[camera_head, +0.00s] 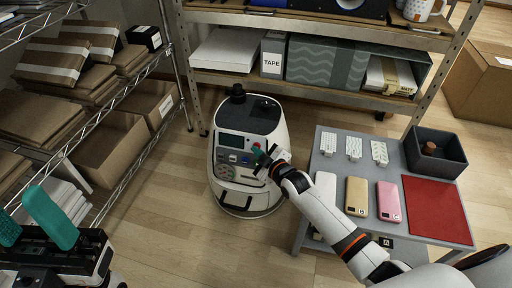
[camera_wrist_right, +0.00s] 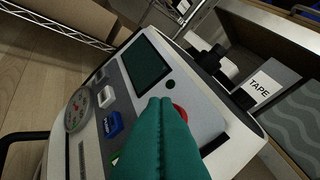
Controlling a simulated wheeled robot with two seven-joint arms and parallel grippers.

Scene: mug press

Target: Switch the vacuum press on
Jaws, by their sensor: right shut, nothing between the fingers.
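The vacuum press (camera_head: 225,180) is a white rounded machine with a dark top, standing on the floor in the middle of the head view. In the right wrist view its panel shows a dark green screen (camera_wrist_right: 146,63), a gauge (camera_wrist_right: 77,110), white switches (camera_wrist_right: 105,97), a blue switch (camera_wrist_right: 113,125) and a red button (camera_wrist_right: 181,112). My right gripper (camera_head: 261,155) is shut and empty at the panel's right side. Its green fingertips (camera_wrist_right: 167,104) partly cover the red button; I cannot tell if they touch. My left gripper (camera_head: 30,222) is open and empty, away at the left.
A grey table (camera_head: 325,146) with phones, white pieces, a red mat (camera_head: 436,208) and a dark bin (camera_head: 420,163) stands right of the press. Wire shelves with boxes (camera_head: 110,140) are at left, a metal shelf (camera_head: 310,88) behind. Floor left of the press is clear.

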